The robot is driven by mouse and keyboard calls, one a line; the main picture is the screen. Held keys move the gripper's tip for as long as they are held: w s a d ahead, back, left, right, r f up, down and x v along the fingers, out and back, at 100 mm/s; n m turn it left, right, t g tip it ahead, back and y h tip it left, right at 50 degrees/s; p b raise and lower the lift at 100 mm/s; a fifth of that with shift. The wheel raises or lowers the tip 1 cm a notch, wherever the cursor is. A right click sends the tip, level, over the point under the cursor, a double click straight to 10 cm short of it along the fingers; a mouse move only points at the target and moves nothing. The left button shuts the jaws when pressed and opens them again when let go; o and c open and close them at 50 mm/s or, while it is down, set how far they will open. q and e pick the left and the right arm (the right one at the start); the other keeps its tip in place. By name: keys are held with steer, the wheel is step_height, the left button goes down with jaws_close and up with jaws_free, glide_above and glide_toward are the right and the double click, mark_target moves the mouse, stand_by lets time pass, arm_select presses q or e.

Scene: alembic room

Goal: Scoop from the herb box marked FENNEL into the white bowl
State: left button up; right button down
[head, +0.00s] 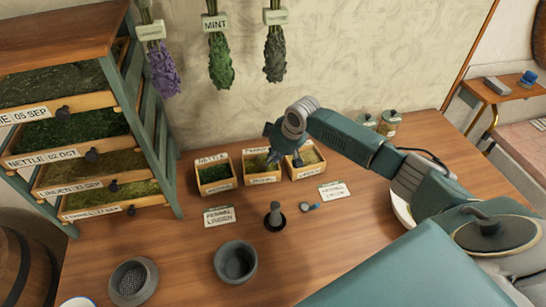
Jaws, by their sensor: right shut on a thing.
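Three small wooden herb boxes stand in a row against the wall. The left box (215,178) is marked NETTLE and holds dark green herb. The middle box (262,179) and the right box (305,175) hold paler herb; their labels are partly covered or too small to read surely. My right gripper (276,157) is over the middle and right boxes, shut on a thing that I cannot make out. A white dish (401,211) shows beside my right arm, mostly hidden by it. A white rim of another vessel (77,302) shows at the bottom left. My left gripper is not in view.
A grey mortar (235,262), a sieve (133,282), a dark pestle-like tool (275,216) and two cards (219,217) (333,191) lie on the table (190,245). A drawer rack (75,130) stands left. Jars (389,122) stand behind my arm. Herb bunches hang above.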

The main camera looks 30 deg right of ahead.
step_height(320, 180, up, 3)
steer(key=shift+p, duration=1.1)
steer(key=shift+r+p, duration=0.45)
steer(key=shift+r, duration=0.65)
